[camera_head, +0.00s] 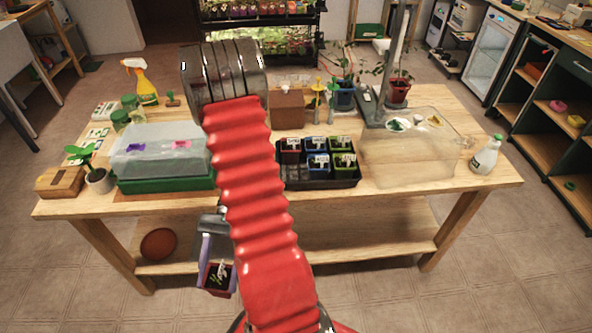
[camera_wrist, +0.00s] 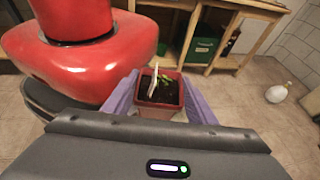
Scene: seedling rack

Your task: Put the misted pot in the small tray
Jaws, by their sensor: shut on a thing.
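My gripper (camera_head: 214,264) has purple fingers and is shut on a small red pot (camera_head: 217,283) in front of the table, below its top. In the wrist view, the red pot (camera_wrist: 160,108) sits between the two fingers (camera_wrist: 158,95). It is upright, with dark soil, a small green seedling and a white label. I cannot tell whether it is misted. A black tray (camera_head: 320,184) stands on the table right of my red arm. It holds several labelled pots in red, blue and green.
A clear-lidded green propagator (camera_head: 165,184) stands left of my arm. A translucent box (camera_head: 410,165) stands right of the black tray, with a white bottle (camera_head: 486,157) beyond it. The table's front edge and lower shelf (camera_head: 340,245) are close to my gripper.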

